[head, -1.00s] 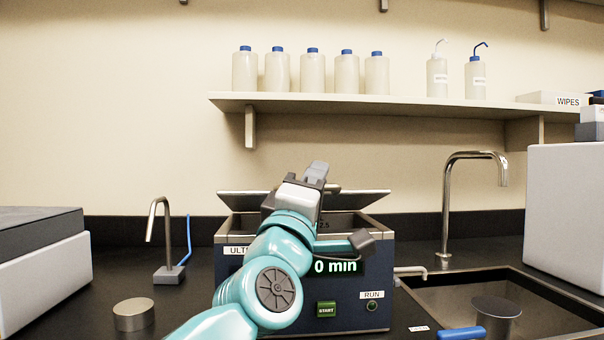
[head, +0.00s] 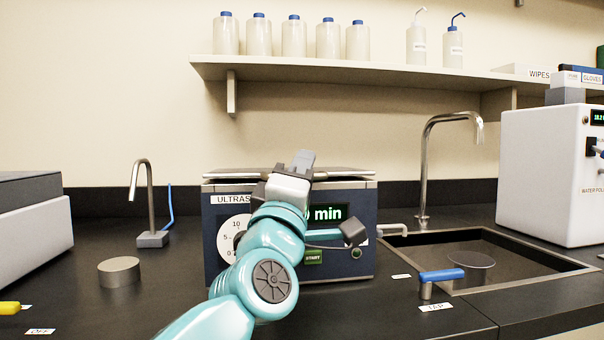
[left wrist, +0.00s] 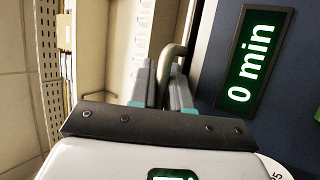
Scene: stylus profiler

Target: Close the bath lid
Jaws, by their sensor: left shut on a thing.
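The ultrasonic bath (head: 220,262) is a dark blue box with a dial and a green "min" display, on the bench in the middle of the head view. Its metal lid (head: 348,173) lies low and nearly flat across the top; I cannot tell whether it is fully seated. My left gripper (head: 301,160) is at the lid's front middle, and my arm covers part of the bath's front. In the left wrist view the left gripper (left wrist: 162,84) is shut on the curved metal lid handle (left wrist: 172,62). The right gripper is not in view.
A sink (head: 478,268) with a tall faucet (head: 428,165) is right of the bath, with a blue-handled tap (head: 441,275) in front. A small spout (head: 150,200) and a metal cylinder (head: 119,271) stand left. A shelf (head: 330,69) with bottles hangs above.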

